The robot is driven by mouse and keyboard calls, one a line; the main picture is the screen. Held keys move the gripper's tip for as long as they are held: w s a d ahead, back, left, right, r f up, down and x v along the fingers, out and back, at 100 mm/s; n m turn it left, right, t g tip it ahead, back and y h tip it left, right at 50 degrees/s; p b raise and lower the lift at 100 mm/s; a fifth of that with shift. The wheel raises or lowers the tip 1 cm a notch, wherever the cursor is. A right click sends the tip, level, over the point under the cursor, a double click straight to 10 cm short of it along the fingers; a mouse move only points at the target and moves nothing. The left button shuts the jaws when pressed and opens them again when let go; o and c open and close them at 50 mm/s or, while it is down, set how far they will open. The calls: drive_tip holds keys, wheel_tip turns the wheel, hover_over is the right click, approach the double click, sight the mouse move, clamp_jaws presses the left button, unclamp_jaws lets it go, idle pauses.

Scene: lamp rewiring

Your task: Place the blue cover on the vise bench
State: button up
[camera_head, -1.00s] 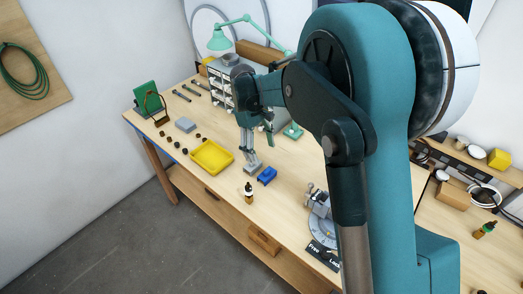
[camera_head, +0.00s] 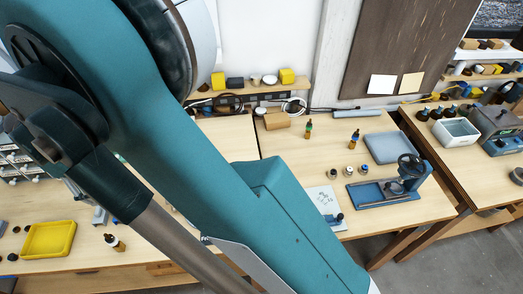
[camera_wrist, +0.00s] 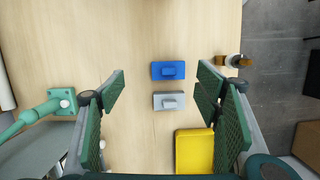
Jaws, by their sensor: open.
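The blue cover (camera_wrist: 168,71) lies on the wooden bench top in the wrist view, ahead of my gripper and roughly centred between its fingers. My gripper (camera_wrist: 162,86) is open, with its green ribbed fingers wide apart and nothing held. A similar grey piece (camera_wrist: 168,101) lies just below the cover in that picture, with a small gap between them. In the head view my own arm hides the blue cover and most of the gripper. A bench with a blue-based vise-like device (camera_head: 390,190) stands to the right, its wooden top (camera_head: 440,207) showing.
A yellow tray (camera_wrist: 194,152) lies beside the right finger in the wrist view. A dropper bottle (camera_wrist: 236,61) stands near the bench edge. A green lamp (camera_wrist: 35,118) is at left. The right-hand bench holds a grey-blue pad (camera_head: 388,147), bottles and small jars; its front right corner is clear.

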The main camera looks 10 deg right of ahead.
drive_tip(key=w+d+r+m+t+y, duration=0.1)
drive_tip(key=w+d+r+m, duration=0.15)
drive_tip(key=d+r, duration=0.65)
drive_tip(key=w+d+r+m+y, duration=0.1)
drive_tip(key=d+r+m, duration=0.2)
drive_tip(key=d, duration=1.2)
drive_tip(key=w+d+r+m+t+y, duration=0.15)
drive_tip(key=d+r, duration=0.45)
drive_tip(key=d, duration=0.7)
drive_tip(key=s+d+m+t, duration=0.1)
drive_tip(key=s+d+m, duration=0.2)
drive_tip(key=d, duration=0.7)
drive_tip(key=s+d+m+t, duration=0.2)
drive_tip(key=s+d+m, duration=0.1)
drive_tip(key=s+d, duration=0.5)
drive_tip(key=s+d+f+m+t, duration=0.1)
drive_tip(key=s+d+m, duration=0.3)
drive_tip(key=d, duration=0.8)
drive_tip(key=shift+s+d+t+h, duration=0.15)
drive_tip(key=shift+s+t+h, duration=0.2)
drive_tip(key=shift+s, duration=0.7)
drive_tip(key=shift+f, duration=0.15)
